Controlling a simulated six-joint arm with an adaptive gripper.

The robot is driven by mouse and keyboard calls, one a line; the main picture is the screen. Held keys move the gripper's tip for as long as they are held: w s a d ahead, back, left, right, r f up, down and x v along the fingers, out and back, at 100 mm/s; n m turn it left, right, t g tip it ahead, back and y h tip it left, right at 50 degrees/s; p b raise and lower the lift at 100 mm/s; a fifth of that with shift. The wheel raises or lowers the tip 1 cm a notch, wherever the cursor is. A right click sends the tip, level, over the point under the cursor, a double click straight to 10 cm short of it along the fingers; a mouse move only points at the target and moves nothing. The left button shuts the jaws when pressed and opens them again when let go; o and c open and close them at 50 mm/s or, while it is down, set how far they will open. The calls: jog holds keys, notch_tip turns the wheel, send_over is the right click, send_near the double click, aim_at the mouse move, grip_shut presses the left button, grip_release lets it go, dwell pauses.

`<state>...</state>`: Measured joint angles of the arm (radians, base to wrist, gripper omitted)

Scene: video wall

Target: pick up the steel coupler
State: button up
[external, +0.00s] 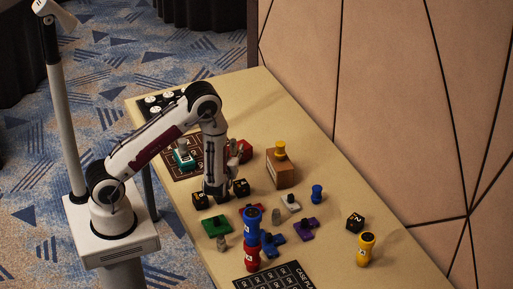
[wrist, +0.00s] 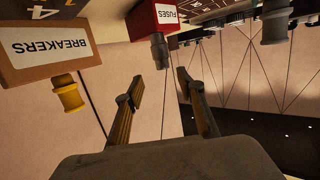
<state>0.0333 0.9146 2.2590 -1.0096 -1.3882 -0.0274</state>
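The wrist view is upside down. A grey metal fitting (wrist: 159,51), which looks like the steel coupler, stands on the red box labelled FUSES (wrist: 152,18). My gripper (wrist: 160,76) is open and empty. Its two fingers lie either side of the fitting's line, with the fitting's end close to the gap between the tips; I cannot tell the depth. In the external view, the red box (external: 245,151) is just right of my lower arm. My gripper (external: 232,160) is partly hidden there, and the fitting is not clear.
The brown BREAKERS box (wrist: 47,48) bears a yellow fitting (wrist: 69,97); it stands beside the red box. Black numbered cubes (external: 241,187), coloured blocks and a red-blue stack (external: 252,240) crowd the near table. The table's right strip is clearer. A panelled wall (external: 400,110) borders it.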

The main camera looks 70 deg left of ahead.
aim_at(233, 141)
jog(key=shift+x, duration=0.9)
jog(key=shift+s+x, duration=0.15)
jog(key=shift+x, duration=0.75)
jog(key=shift+s+x, duration=0.15)
jog(key=shift+x, duration=1.7)
grip_shut()
